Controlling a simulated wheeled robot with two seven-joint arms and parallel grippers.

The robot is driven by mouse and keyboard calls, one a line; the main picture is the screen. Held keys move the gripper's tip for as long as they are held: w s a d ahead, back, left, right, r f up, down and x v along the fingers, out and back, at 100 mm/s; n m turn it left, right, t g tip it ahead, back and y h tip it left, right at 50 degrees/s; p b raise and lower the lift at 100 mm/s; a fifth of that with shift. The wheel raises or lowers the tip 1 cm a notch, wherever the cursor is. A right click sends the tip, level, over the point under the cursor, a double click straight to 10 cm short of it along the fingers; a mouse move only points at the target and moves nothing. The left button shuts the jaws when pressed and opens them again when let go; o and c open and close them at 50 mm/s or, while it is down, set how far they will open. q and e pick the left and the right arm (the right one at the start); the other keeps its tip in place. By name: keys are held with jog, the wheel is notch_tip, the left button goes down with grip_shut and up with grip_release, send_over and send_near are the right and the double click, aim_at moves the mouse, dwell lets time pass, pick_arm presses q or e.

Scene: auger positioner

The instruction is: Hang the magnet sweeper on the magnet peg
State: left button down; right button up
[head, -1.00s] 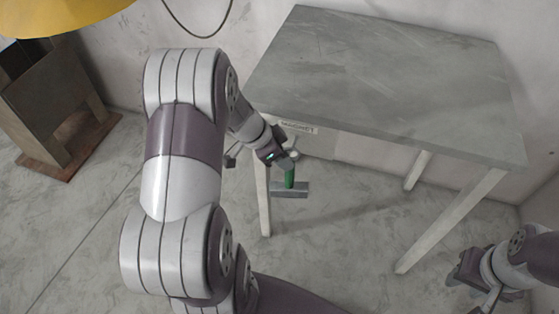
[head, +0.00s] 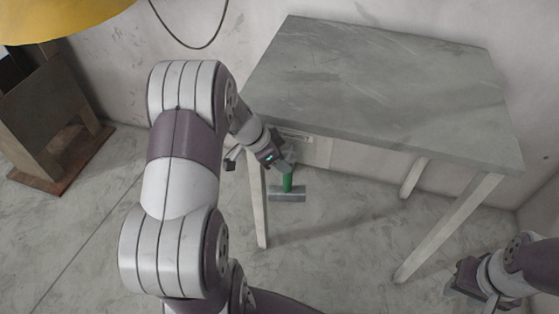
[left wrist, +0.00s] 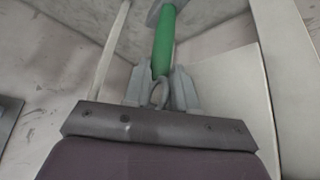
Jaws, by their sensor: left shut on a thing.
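The magnet sweeper has a green handle (head: 287,183) and a flat grey head (head: 286,194). It hangs upright from my left gripper (head: 285,167), in front of the table's left front leg area. In the left wrist view the handle (left wrist: 164,42) runs away from my left gripper (left wrist: 159,88). Its two fingers are shut on the handle end, and a grey loop (left wrist: 158,93) shows between them. The magnet label (head: 296,135) on the panel under the table is partly covered by my gripper. The magnet peg is hidden behind it. My right gripper (head: 462,282) is at the lower right, its jaws unclear.
The grey table (head: 385,90) stands against the wall, its front edge just above my left gripper. White legs (head: 455,225) stand at its front corners. A brown stand (head: 48,125) is at far left under a yellow object (head: 60,15). The floor before the table is clear.

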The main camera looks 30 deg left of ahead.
pick_arm(q)
jog(key=shift+w+r, duration=0.25)
jog(key=shift+r, duration=0.05)
jog(key=c, duration=0.8)
grip_release()
jog(key=shift+w+a, duration=0.1)
jog(key=shift+c, duration=0.2)
jog(key=shift+a+f, duration=0.1)
jog(key=shift+d, duration=0.25)
jog(key=p+v, duration=0.1)
jog(key=v, duration=1.1)
jog(key=shift+s+a+r+p, duration=0.15)
jog(key=shift+s+r+p, duration=0.15)
jog(key=shift+s+p, duration=0.05)
